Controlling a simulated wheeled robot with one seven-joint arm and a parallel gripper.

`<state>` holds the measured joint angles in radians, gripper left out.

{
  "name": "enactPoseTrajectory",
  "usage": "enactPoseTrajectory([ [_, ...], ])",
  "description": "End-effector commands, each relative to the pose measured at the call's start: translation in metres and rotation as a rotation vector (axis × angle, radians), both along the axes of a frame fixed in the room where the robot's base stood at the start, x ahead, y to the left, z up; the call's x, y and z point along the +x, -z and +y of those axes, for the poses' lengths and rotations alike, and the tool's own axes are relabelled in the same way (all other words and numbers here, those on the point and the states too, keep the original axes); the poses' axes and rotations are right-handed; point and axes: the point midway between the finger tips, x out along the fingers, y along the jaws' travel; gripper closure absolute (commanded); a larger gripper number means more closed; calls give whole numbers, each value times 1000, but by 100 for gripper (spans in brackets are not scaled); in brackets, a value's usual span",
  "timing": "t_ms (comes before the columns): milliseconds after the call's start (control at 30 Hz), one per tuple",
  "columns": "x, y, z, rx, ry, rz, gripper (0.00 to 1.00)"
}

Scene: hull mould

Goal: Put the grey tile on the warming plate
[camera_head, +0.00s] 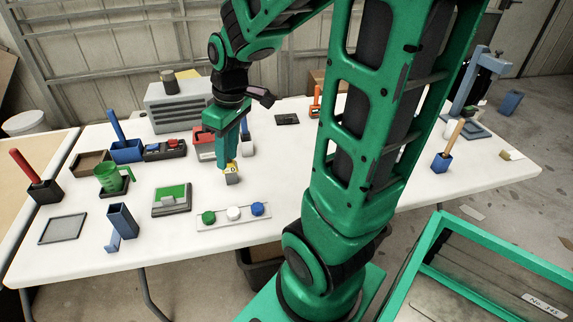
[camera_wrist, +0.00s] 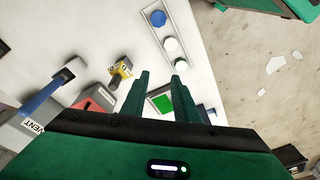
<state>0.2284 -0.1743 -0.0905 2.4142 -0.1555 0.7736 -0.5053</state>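My gripper (camera_head: 228,163) points down above the middle of the white table. In the wrist view its two fingers (camera_wrist: 160,78) stand apart with nothing between them. A flat grey slab (camera_head: 62,229) with a dark rim lies at the table's front left; I cannot tell whether it is the grey tile or the warming plate. A low grey unit with a green top (camera_head: 171,193) stands left of my gripper, with a small grey piece on it. It also shows by the right finger in the wrist view (camera_wrist: 163,103). A dark flat plate (camera_head: 287,119) lies at the back.
A small yellow-topped grey object (camera_head: 232,173) stands close to my gripper. A strip with green, white and blue round knobs (camera_head: 233,214) lies in front. A green mug (camera_head: 110,178), a blue holder (camera_head: 122,220) and a grey drawer unit (camera_head: 178,103) stand left.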

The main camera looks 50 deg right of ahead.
Motion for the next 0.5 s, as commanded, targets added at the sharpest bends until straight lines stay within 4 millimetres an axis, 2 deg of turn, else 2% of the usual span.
enactPoseTrajectory([
  [33,-24,-7,-10,-11,111,20,73],
  [100,-56,-13,-24,-20,276,56,73],
  [200,-100,-18,-36,-23,492,101,73],
  [300,-134,-20,-43,-18,666,137,73],
  [400,-157,-21,-46,-13,783,160,73],
  [500,-168,-21,-48,-10,843,174,73],
])
